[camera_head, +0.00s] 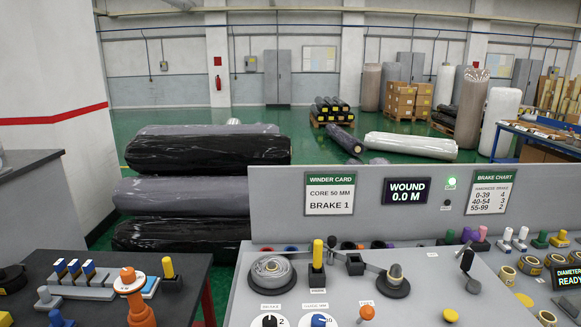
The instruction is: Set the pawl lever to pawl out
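The grey control panel (340,290) fills the lower middle and right of the head view. No lever on it can be surely told as the pawl lever, as the small labels are too blurred to read. A yellow-handled lever (318,254) stands upright in a black base, right of a round grey reel (271,268). A dark lever (467,262) stands tilted at the right. An orange-knobbed control (367,313) stands near the panel's front edge. My gripper is not in view.
Two dials, one black (270,321) and one blue (319,320), sit at the front. A grey-knobbed post (395,272) stands behind. An upright board (400,205) with cards and a display backs the panel. A dark table (190,290) with loose items lies left, wrapped rolls (205,150) beyond.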

